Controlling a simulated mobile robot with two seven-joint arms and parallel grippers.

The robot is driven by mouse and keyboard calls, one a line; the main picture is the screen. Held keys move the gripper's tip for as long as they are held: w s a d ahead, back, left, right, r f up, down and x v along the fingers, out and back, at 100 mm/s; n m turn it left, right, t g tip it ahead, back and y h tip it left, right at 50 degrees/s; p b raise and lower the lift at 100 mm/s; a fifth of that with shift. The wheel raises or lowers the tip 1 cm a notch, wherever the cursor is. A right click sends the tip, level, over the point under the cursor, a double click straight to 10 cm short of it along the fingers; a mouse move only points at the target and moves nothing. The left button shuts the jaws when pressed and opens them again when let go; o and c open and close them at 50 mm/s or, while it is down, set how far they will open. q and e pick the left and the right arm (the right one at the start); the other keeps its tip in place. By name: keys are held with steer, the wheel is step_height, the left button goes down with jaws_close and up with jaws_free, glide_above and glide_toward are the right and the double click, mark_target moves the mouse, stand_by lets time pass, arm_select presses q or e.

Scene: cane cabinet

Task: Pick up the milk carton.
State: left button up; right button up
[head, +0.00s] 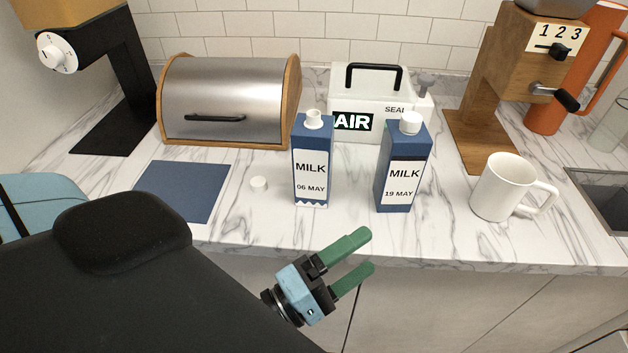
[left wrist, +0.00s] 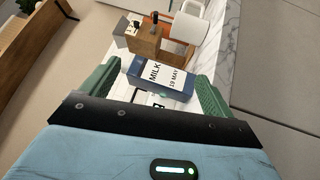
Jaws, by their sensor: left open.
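Two blue milk cartons with white labels stand upright on the marble counter in the head view. The left carton (head: 313,160), marked 06 MAY, has an uncapped spout. The right carton (head: 402,165), marked 19 MAY, has a white cap. A loose white cap (head: 259,184) lies left of the first carton. My left gripper (head: 369,252) is open and empty, in front of the counter edge and below the cartons in the picture. In the left wrist view, the 19 MAY carton (left wrist: 163,77) appears ahead, between the green fingers (left wrist: 155,84) in the picture. My right gripper is not in view.
A white mug (head: 500,187) stands right of the cartons, and a wooden grinder (head: 487,110) behind it. A white AIR box (head: 365,92) and a bread box (head: 228,100) stand behind. A blue mat (head: 183,190) lies left. A sink (head: 603,200) is at right.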

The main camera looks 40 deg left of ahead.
mark_target(310, 176)
arm_select(q)
steer(key=w+a+r+n+t+y, duration=0.4)
steer(key=a+n+y, duration=0.3)
steer(key=n+y, duration=0.5)
steer(key=a+f+n+g+y, duration=0.1)
steer(key=a+n+g, duration=0.1)
steer(key=n, duration=0.3)
steer(key=w+a+n+g+y, duration=0.1)
steer(key=a+n+g+y, duration=0.1)
steer(key=n, duration=0.3)
steer(key=a+f+n+g+y, duration=0.1)
steer(key=a+n+g, duration=0.1)
steer(key=n, duration=0.3)
steer(key=shift+w+f+g, duration=0.3)
steer(key=shift+a+f+n+g, duration=0.1)
steer(key=shift+f+n+g, duration=0.2)
steer(key=shift+f+n, duration=0.15)
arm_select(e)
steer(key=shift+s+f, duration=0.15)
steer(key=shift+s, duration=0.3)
